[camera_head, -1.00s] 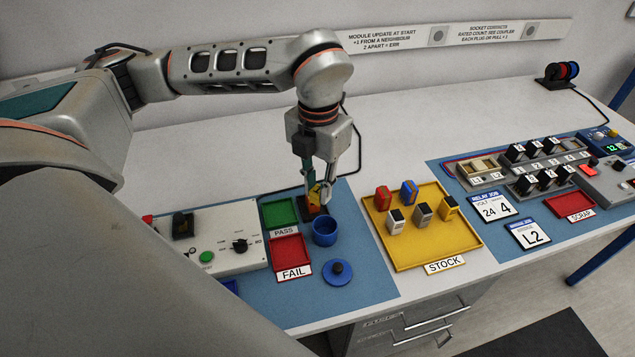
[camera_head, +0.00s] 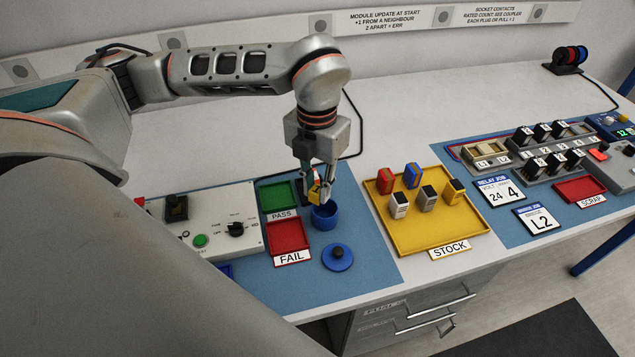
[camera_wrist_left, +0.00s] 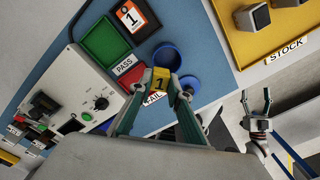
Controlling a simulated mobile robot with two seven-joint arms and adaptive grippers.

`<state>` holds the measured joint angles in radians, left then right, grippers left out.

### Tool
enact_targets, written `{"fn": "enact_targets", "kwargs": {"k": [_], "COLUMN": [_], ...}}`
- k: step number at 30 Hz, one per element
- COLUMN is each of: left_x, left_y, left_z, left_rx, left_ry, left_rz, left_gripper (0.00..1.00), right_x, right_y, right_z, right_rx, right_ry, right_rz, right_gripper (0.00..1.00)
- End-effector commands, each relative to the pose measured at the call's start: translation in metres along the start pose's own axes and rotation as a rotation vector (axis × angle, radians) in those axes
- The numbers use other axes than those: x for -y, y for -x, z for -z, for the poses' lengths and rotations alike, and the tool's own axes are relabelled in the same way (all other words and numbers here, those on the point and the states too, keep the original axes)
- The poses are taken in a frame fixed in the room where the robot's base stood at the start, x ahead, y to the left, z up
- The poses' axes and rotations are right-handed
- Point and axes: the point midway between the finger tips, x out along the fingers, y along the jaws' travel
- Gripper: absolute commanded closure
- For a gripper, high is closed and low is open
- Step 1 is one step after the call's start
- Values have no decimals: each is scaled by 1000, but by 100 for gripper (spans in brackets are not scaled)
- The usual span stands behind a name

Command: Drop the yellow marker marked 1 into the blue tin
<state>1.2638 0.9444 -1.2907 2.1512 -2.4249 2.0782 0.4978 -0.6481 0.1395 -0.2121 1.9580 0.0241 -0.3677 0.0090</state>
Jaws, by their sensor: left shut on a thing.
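The yellow marker (camera_wrist_left: 160,83), with a black 1 on it, is between the fingers of my left gripper (camera_head: 318,195), which is shut on it. The marker also shows in the head view (camera_head: 314,196). The open blue tin (camera_head: 325,217) stands on the blue mat. In the head view the marker is just above and behind the tin's far-left rim. In the left wrist view the tin (camera_wrist_left: 167,57) shows just beyond the marker. My right gripper (camera_wrist_left: 257,105) shows only in the left wrist view, with its fingers apart and nothing between them.
A blue lid (camera_head: 338,258) with a dark knob lies in front of the tin. The green PASS tray (camera_head: 279,201) and red FAIL tray (camera_head: 288,240) are to the left. The yellow STOCK tray (camera_head: 422,235) with several blocks is to the right. An orange-framed 1 card (camera_wrist_left: 133,18) lies behind the tin.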

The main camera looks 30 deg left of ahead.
Motion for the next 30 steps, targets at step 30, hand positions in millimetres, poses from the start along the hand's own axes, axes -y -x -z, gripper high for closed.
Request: {"fn": "enact_targets", "kwargs": {"k": [30], "left_x": [0], "left_y": [73], "left_z": [-1], "left_rx": [6], "left_ry": [1], "left_rz": [0], "left_gripper": [63], "right_x": [0], "right_y": [1], "right_z": [2], "right_rx": [-3], "right_ry": [0], "right_rz": [0], "right_gripper": [39]}}
